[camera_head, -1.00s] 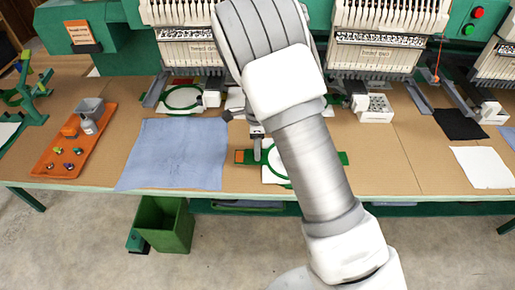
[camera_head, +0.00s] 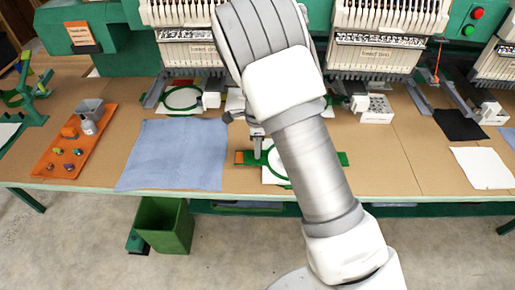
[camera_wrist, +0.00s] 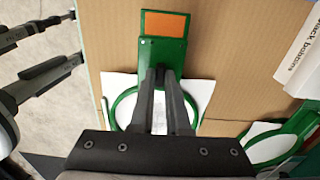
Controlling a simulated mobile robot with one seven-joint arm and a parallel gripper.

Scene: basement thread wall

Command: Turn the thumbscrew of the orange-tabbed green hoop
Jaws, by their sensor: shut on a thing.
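The orange-tabbed green hoop (camera_head: 247,158) lies on the table, right of the blue cloth, with my arm covering part of it. In the wrist view its orange tab (camera_wrist: 165,24) is at the top, and its green ring (camera_wrist: 205,90) runs around white fabric below the green bracket. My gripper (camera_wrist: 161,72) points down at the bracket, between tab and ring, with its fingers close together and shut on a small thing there. The thumbscrew is hidden by the fingertips, so I take the held thing to be it. In the head view my gripper (camera_head: 257,154) stands over the hoop's left part.
A blue cloth (camera_head: 174,153) lies left of the hoop. An orange tray (camera_head: 50,165) with small parts is further left. A white box (camera_head: 376,109) stands behind on the right. A second green hoop (camera_wrist: 268,148) is close by in the wrist view. Embroidery machines line the back.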

